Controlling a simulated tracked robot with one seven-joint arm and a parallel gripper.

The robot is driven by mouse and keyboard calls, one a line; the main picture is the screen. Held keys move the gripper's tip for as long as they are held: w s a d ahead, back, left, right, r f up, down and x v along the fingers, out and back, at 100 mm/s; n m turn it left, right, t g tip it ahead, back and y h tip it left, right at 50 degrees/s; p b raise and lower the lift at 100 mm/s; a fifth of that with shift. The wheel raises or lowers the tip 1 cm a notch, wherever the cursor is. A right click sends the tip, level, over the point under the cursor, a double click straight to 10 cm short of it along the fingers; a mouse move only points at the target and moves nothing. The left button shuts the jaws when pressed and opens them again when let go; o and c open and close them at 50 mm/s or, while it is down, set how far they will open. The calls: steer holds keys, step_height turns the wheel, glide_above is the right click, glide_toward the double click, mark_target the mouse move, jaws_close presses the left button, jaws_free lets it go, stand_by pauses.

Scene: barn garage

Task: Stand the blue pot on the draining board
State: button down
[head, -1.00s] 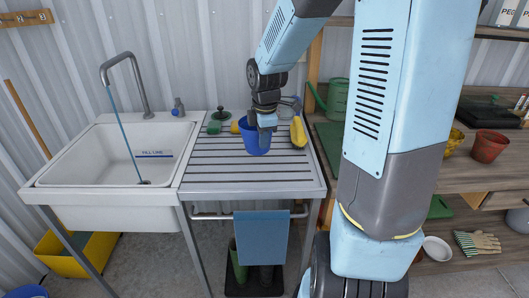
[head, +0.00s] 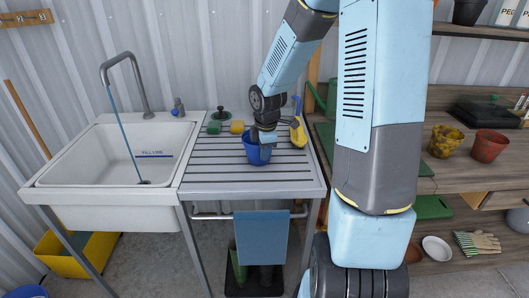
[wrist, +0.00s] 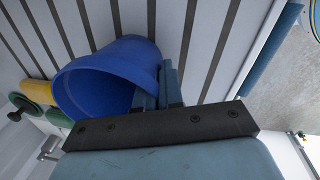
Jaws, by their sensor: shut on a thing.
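The blue pot (head: 256,153) is over the front middle of the ribbed metal draining board (head: 215,178), mouth up and looking slightly tilted. My gripper (head: 266,138) is shut on the pot's rim at its right side. In the wrist view the fingers (wrist: 160,92) pinch the wall of the pot (wrist: 100,75), with the slats behind it. The pot's base is at or very close to the slats; I cannot tell whether it touches.
A yellow sponge (head: 237,127), a green block (head: 213,127) and a dark green round item (head: 222,115) lie at the board's back left. The white sink (head: 110,165) adjoins left. The board's front left is clear.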

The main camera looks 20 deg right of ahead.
steer(key=c, duration=1.3)
jaws_free()
step_height(320, 180, up, 11)
steer(key=s, duration=0.2)
steer(key=s+r+m+t, duration=0.1)
steer(key=s+r+m, duration=0.3)
steer(key=s, duration=0.3)
steer(key=s+r+m+t, duration=0.1)
steer(key=s+r+m, duration=0.4)
steer(key=s+m, duration=0.2)
steer(key=s+a+r+m+t, duration=0.1)
steer(key=s+r+m, duration=0.3)
steer(key=s+m, duration=0.2)
steer(key=shift+s+a+r+t, duration=0.1)
steer(key=shift+s+r+t, duration=0.1)
steer(key=shift+s, duration=0.45)
steer(key=shift+s+r+t, duration=0.15)
steer(key=shift+s+t, duration=0.05)
steer(key=shift+s, duration=0.4)
